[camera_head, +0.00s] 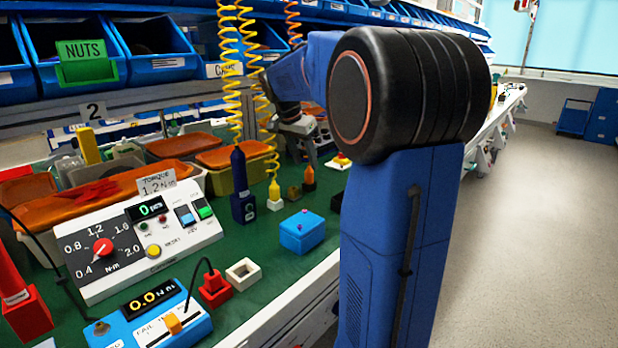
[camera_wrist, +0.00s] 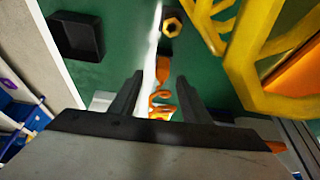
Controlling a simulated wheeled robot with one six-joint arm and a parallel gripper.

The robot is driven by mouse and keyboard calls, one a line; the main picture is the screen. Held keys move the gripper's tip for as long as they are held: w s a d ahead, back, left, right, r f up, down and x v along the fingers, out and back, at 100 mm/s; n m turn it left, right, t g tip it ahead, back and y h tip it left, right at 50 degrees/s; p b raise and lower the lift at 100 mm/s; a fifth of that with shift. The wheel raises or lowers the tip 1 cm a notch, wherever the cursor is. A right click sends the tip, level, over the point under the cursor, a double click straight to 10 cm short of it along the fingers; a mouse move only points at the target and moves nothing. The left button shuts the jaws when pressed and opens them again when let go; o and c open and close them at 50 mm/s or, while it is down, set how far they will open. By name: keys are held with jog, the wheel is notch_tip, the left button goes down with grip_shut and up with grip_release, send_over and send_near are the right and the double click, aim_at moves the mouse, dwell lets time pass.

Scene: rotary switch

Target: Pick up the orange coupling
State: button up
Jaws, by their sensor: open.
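The orange coupling (camera_head: 309,175) is a small pointed piece standing upright at a dark base on the green bench, below my gripper in the head view. In the wrist view the orange coupling (camera_wrist: 163,70) lies between the two dark fingers, with an orange coiled hose showing nearer to the palm. My gripper (camera_head: 311,152) is partly hidden behind my arm and hangs above the bench. In the wrist view my gripper (camera_wrist: 161,80) is open, with a gap on each side of the coupling. I cannot tell whether a finger touches it.
A yellow coupling (camera_head: 274,190) on a white base stands close on the left, under yellow coiled hoses (camera_head: 230,70). These loom large in the wrist view. A blue box (camera_head: 302,232) stands nearer, and a black tray (camera_wrist: 78,35) shows beside the bench edge.

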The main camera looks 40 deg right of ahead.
aim_at(307, 170)
jog(key=shift+w+x, duration=0.15)
jog(key=shift+x, duration=1.25)
jog(key=shift+w+x, duration=0.1)
jog(key=shift+x, duration=1.35)
jog(key=shift+a, duration=0.1)
grip_shut()
